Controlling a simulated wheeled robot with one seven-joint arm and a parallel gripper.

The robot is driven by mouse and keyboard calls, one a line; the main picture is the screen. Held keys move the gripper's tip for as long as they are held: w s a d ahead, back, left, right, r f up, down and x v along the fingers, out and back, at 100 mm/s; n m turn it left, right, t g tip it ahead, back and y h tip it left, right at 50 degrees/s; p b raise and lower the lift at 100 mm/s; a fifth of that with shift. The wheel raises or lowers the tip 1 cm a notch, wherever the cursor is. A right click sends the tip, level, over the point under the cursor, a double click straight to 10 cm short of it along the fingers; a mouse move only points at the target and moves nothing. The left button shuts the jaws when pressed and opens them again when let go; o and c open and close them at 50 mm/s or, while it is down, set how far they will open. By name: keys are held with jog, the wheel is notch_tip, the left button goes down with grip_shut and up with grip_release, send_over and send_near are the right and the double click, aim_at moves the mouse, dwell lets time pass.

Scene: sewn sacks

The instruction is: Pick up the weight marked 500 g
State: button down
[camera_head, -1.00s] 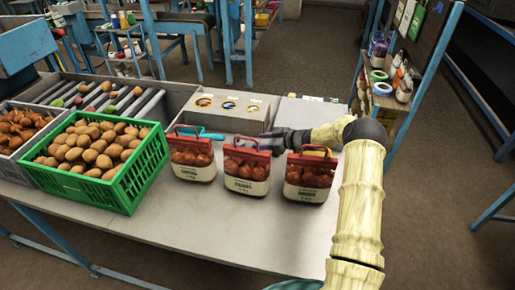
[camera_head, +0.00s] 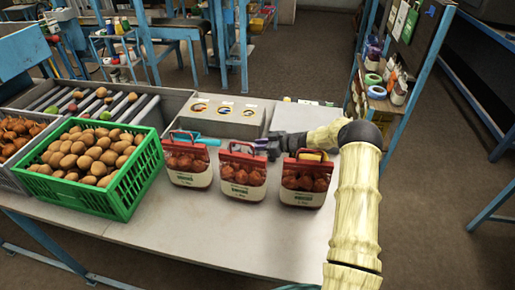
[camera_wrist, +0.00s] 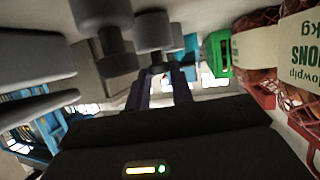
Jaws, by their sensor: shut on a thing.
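My gripper (camera_wrist: 160,78) is shut on a grey weight (camera_wrist: 153,33). In the wrist view its two fingertips are at the weight's narrow knob. No mark can be read on this weight. Another, larger grey weight (camera_wrist: 98,14) stands beside it, to its left in the wrist view. In the head view my gripper (camera_head: 264,146) is low over the table, just behind the middle and right sacks. The sacks hide the fingertips in part, and the weights cannot be made out there.
Three red-topped sacks, left (camera_head: 188,163), middle (camera_head: 242,174) and right (camera_head: 305,181), stand close in front of my gripper. A grey box with round openings (camera_head: 222,118) is behind. A green crate (camera_head: 122,195) of potatoes stands left. The front table (camera_head: 230,235) is clear.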

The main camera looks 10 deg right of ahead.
notch_tip(320, 180, up, 10)
jog(key=b, duration=0.1)
jog(key=shift+f+b, duration=0.2)
jog(key=shift+b, duration=0.15)
jog(key=shift+r, duration=0.15)
